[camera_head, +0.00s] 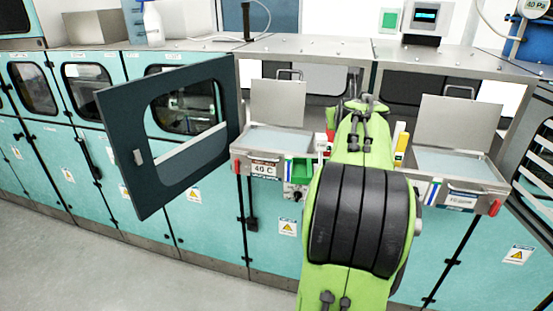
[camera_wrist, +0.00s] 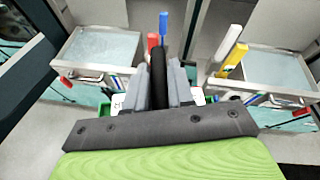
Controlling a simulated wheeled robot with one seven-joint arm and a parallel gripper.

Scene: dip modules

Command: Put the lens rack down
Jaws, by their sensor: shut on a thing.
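In the wrist view my gripper (camera_wrist: 159,88) is shut on a black upright bar (camera_wrist: 158,66), which I take to be the handle of the lens rack. The rest of the rack is hidden below my fingers. In the head view my green and black arm hides both gripper and rack. In the wrist view my gripper is between the left bath (camera_wrist: 100,47) and the right bath (camera_wrist: 268,70).
A dark cabinet door (camera_head: 125,139) with a window swings out at left. Yellow (camera_wrist: 232,60) and white (camera_wrist: 228,42) upright pieces stand just right of my gripper; red (camera_wrist: 152,42) and blue (camera_wrist: 163,26) ones stand behind it. A metal frame runs above the baths.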

